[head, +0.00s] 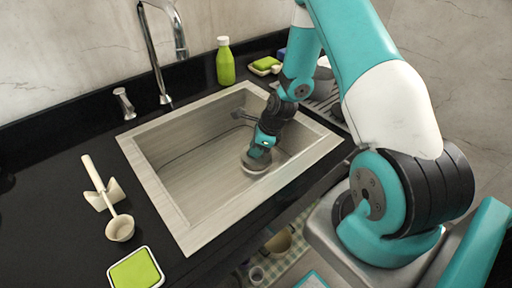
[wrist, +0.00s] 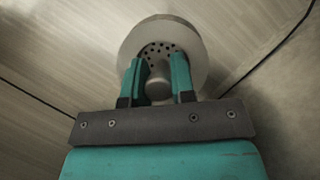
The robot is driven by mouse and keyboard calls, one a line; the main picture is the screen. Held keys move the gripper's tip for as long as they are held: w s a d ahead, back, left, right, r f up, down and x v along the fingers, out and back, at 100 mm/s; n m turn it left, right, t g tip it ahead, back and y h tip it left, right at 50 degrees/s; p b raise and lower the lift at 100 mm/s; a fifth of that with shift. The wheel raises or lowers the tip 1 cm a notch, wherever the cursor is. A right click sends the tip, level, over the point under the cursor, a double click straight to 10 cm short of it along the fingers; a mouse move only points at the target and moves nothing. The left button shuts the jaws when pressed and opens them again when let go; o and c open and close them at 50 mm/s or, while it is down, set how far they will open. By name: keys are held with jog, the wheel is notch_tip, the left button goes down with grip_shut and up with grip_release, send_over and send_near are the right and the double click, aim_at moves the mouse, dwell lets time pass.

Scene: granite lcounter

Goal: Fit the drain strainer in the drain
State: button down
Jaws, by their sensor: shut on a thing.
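The drain strainer (wrist: 160,48) is a round metal disc with small dark holes and a centre knob. In the wrist view, my gripper (wrist: 159,74) has its two teal fingers shut on the knob. In the head view, my gripper (head: 259,154) reaches down into the sink (head: 180,207), low near the basin floor. A pale disc (head: 254,166) shows just under the fingers there. The drain opening is not seen apart from this disc, and I cannot tell whether the wide pale ring belongs to the strainer or the drain.
A faucet (head: 152,55) and a green bottle (head: 225,64) stand behind the sink. A white ladle on a rest (head: 119,228) and a green sponge on a dish (head: 135,270) lie on the black counter to the left. The basin walls surround my gripper; the basin's left side is empty.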

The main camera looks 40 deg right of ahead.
jog(key=shift+f, duration=0.4)
jog(key=shift+f+b, duration=0.85)
jog(key=shift+f, duration=0.25)
jog(key=shift+f, duration=0.1)
jog(key=c, duration=0.9)
grip_release()
jog(key=shift+o, duration=0.2)
notch_tip(320, 180, up, 20)
jog(key=p, duration=0.1)
